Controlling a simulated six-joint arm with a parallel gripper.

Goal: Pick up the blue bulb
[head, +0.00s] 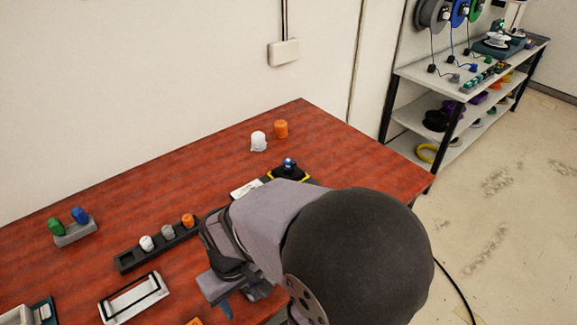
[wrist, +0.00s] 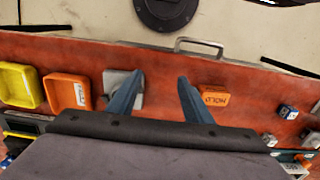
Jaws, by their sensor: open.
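Two blue-topped pieces could be the blue bulb, and I cannot tell which is. A small shiny blue dome (head: 289,162) sits on a black and yellow base beyond my arm in the head view. A blue rounded piece (head: 80,215) stands beside a green one (head: 55,226) in a grey holder (head: 75,234) at the left. My gripper (wrist: 160,78) is open over the red table in the wrist view, with blue fingers apart and nothing held. In the head view one fingertip shows low beside my arm, well apart from both blue pieces.
A dark rack (head: 128,261) holds white, grey and orange caps. A white piece (head: 259,142) and an orange cylinder (head: 281,129) stand farther back. The wrist view shows a yellow tray (wrist: 20,86), an orange tray (wrist: 66,91) and an orange block (wrist: 213,98). The table's back left is clear.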

